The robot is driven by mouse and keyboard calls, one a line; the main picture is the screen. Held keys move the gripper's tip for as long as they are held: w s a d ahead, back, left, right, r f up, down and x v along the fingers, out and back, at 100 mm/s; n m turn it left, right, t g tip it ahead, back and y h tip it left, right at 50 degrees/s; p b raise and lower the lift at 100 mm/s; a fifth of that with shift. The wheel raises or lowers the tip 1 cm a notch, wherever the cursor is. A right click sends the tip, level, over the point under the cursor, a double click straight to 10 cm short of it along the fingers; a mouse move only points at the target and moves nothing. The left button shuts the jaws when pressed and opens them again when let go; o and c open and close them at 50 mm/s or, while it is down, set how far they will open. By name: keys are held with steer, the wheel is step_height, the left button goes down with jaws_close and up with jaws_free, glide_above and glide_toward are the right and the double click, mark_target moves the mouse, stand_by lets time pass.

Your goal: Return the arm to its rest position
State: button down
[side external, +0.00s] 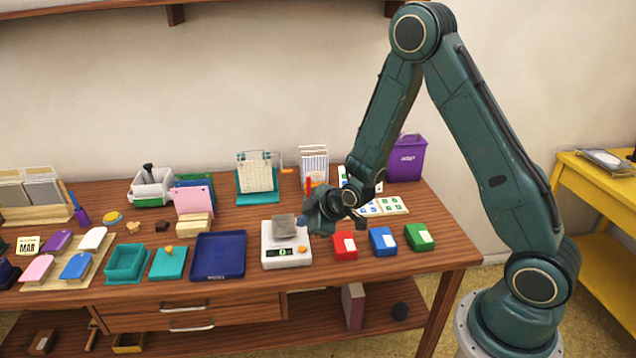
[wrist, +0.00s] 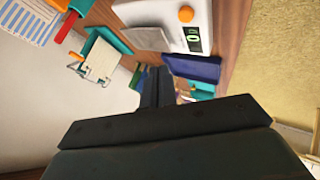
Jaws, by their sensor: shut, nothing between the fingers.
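My teal arm is bent high over the right part of the wooden bench, with my gripper (side external: 306,222) low over the bench and pointing left. My gripper is shut and empty; its dark fingers (wrist: 155,88) also show pressed together in the wrist view. The red (side external: 344,245), blue (side external: 383,242) and green (side external: 419,237) boxes with white labels stand right of the scale.
A dark blue tray (side external: 218,268) lies left of the scale. A teal calendar stand (side external: 258,199), a card rack (side external: 314,164) and a purple bin (side external: 406,157) stand behind. A red upright item (side external: 308,186) stands close to my gripper. The space above the bench looks open.

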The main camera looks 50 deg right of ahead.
steer(key=s+a+r+m+g, duration=0.1)
steer(key=s+a+r+m, duration=0.1)
steer(key=s+r, duration=0.5)
steer(key=s+a+r+m+g, duration=0.1)
steer(key=s+r+m, duration=0.1)
steer(key=r, duration=0.8)
steer(key=s+a+r+m, duration=0.1)
steer(key=s+r, duration=0.3)
steer(key=s, duration=0.6)
steer(key=s+r+m+g, duration=0.1)
steer(key=s+r+m, duration=0.2)
steer(key=s, duration=0.7)
steer(key=shift+s+a+r+g, duration=0.15)
steer(key=shift+a+r+g, duration=0.15)
steer(key=shift+a+r, duration=0.15)
